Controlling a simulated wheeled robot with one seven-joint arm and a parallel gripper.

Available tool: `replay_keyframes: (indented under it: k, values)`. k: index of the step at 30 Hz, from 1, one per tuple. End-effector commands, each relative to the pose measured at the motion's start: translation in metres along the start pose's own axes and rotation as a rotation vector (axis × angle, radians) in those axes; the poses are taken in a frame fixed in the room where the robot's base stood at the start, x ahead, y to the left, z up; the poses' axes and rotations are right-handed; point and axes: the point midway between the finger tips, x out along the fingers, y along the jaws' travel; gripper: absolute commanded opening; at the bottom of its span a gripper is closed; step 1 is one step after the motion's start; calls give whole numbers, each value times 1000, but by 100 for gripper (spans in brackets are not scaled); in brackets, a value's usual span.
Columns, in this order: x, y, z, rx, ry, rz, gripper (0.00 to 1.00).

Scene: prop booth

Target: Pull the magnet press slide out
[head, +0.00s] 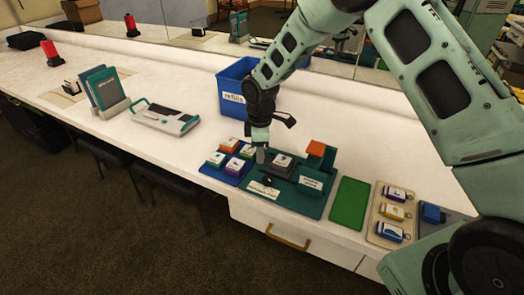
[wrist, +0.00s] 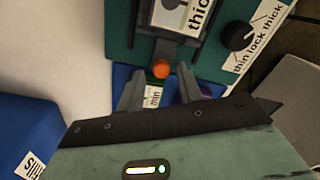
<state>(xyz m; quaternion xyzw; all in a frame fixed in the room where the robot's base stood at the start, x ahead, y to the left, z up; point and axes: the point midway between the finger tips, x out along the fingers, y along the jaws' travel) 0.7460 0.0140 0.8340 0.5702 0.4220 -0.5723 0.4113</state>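The magnet press has a dark green base (head: 310,203), a tall block with an orange top (head: 317,148) and a dark grey slide (head: 285,170) carrying a white-faced piece. In the wrist view the grey slide (wrist: 178,48) ends in an orange knob (wrist: 161,69). My gripper (wrist: 160,75) is open, its fingertips on either side of the knob, with gaps showing. I cannot tell their height relative to it. In the head view my gripper (head: 261,150) is at the slide's left end and the knob is hidden.
A blue tray (head: 209,171) with several coloured pieces adjoins the press at left. A blue "refills" bin (head: 233,84) stands behind. A black dial (wrist: 237,35) marked thin, lock, thick is on the base. A green mat (head: 349,203) and key-tag tray (head: 376,230) are right.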

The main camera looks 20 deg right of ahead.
Motion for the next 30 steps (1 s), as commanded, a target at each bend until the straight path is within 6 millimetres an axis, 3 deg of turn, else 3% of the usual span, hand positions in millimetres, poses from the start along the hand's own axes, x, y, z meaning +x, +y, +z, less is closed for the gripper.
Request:
replay_keyframes:
  k: [9, 14, 30]
  values:
    - [0, -1, 2, 1, -5, -4, 40]
    - [-15, 0, 2, 1, -3, -2, 40]
    - [-135, 1, 0, 1, -2, 1, 40]
